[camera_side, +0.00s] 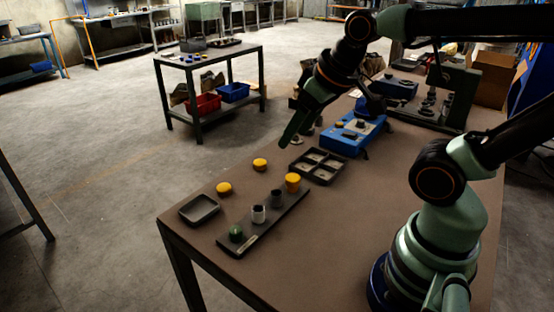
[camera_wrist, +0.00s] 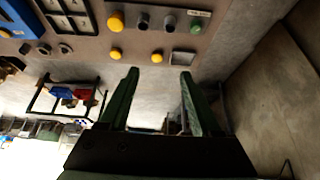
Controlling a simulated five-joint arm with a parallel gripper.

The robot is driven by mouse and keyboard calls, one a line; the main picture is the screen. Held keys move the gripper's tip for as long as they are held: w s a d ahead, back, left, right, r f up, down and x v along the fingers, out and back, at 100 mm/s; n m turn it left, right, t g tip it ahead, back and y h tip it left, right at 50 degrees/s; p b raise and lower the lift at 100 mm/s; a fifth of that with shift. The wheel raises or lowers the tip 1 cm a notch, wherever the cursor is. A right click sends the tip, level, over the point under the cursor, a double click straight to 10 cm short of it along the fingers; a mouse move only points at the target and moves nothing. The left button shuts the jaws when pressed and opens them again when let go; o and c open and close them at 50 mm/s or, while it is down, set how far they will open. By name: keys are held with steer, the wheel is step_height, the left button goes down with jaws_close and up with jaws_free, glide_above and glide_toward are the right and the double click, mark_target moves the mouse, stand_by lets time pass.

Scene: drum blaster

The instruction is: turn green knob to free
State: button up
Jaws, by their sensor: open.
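The green knob (camera_side: 236,233) sits at the near left end of a dark strip-shaped panel (camera_side: 262,224) on the brown table. In the wrist view the green knob (camera_wrist: 196,25) is at the top, near a small label. Which setting it points to is too small to tell. My gripper (camera_side: 285,143) is above the table's far side, well away from the green knob. In the wrist view its two green fingers (camera_wrist: 160,72) are apart and empty.
Two yellow pieces (camera_side: 260,164) (camera_side: 224,188) and a shallow dark tray (camera_side: 199,209) lie left of the strip. A four-compartment tray (camera_side: 318,166) and a blue device (camera_side: 352,134) stand farther back.

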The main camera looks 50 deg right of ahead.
steer(key=m+g, duration=0.6)
steer(key=m, duration=0.8)
glide_above(236, 229)
step_height(236, 229, down, 12)
step_height(236, 229, down, 11)
steer(key=shift+n, duration=0.3)
jaws_close()
